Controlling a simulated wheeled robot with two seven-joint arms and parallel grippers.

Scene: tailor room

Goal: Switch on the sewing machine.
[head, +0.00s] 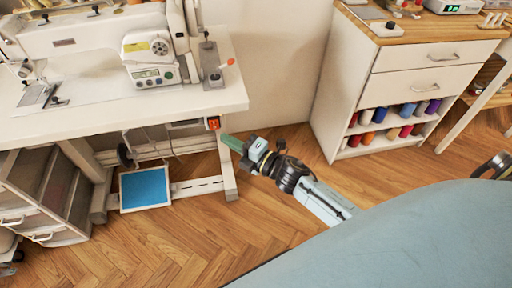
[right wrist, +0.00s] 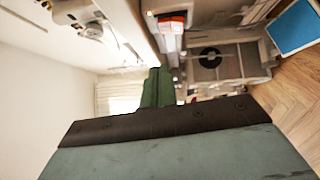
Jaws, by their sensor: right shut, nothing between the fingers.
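The white sewing machine (head: 90,38) stands on its white table (head: 200,98) at the upper left of the head view. A control panel with a small green display (head: 148,76) is on its body. An orange-red switch (head: 213,123) sits under the table's right front corner; it also shows at the top of the right wrist view (right wrist: 172,20). My right gripper (head: 228,141) is shut and empty, its green fingertips just below and right of the switch, seemingly apart from it. In the right wrist view its fingers (right wrist: 158,90) point ahead, with the switch above them. My left gripper is not visible.
A blue foot pedal (head: 145,187) lies under the table beside a drawer unit (head: 45,195). A white cabinet (head: 410,85) with colored thread spools stands at the right. The wooden floor between table and cabinet is clear except for my arm.

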